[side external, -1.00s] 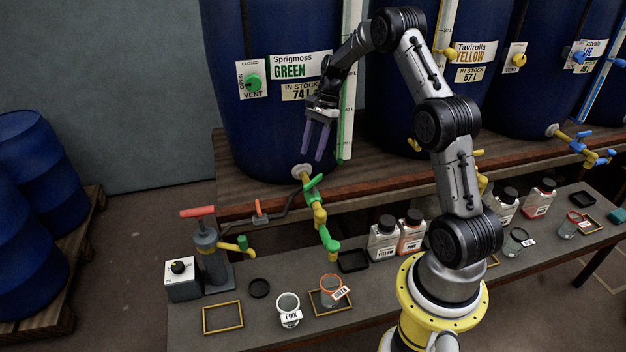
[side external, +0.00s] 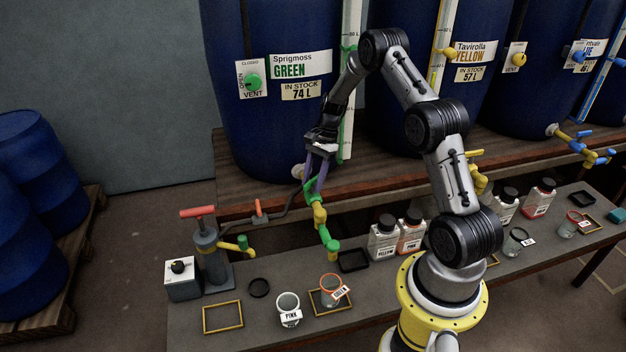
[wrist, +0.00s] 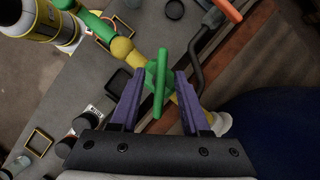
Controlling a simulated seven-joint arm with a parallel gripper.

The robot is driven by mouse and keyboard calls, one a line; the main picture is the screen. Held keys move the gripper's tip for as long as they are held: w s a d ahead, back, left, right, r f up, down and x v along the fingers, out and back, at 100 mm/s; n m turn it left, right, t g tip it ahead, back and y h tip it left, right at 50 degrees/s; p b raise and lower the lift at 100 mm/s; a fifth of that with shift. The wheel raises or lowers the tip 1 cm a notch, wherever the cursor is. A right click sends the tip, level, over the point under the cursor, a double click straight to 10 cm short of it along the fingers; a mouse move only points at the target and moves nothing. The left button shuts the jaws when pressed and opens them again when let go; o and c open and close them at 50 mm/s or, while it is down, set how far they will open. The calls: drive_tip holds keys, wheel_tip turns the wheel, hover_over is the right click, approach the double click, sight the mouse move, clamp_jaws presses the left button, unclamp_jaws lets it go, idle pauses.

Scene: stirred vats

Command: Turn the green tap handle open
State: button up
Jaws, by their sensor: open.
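The green tap handle (wrist: 161,84) sits on top of the yellow tap pipe (wrist: 122,48) that comes out of the Sprigmoss GREEN vat (side external: 275,130). In the wrist view the handle stands between the two purple fingers of my gripper (wrist: 158,88), with a gap on each side. The fingers are open. In the side view my gripper (side external: 314,180) points down at the tap and partly hides the handle. The green spout (side external: 331,246) hangs below, over the bench.
A cup with a GREEN tag (side external: 331,290) stands in a yellow frame below the spout. A PINK cup (side external: 288,308) stands left of it. A pump with a red handle (side external: 198,212) stands further left. Bottles (side external: 384,240) stand to the right.

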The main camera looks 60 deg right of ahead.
clamp_jaws()
drive_tip(key=shift+n, duration=0.3)
drive_tip(key=n+g, duration=0.2)
drive_tip(key=n, duration=0.2)
drive_tip(key=shift+r, duration=0.1)
drive_tip(key=n+g, duration=0.1)
drive_tip(key=n, duration=0.2)
drive_tip(key=n+h, duration=0.1)
drive_tip(key=n, duration=0.2)
drive_tip(key=shift+g, duration=0.4)
drive_tip(key=shift+h, duration=0.3)
unclamp_jaws()
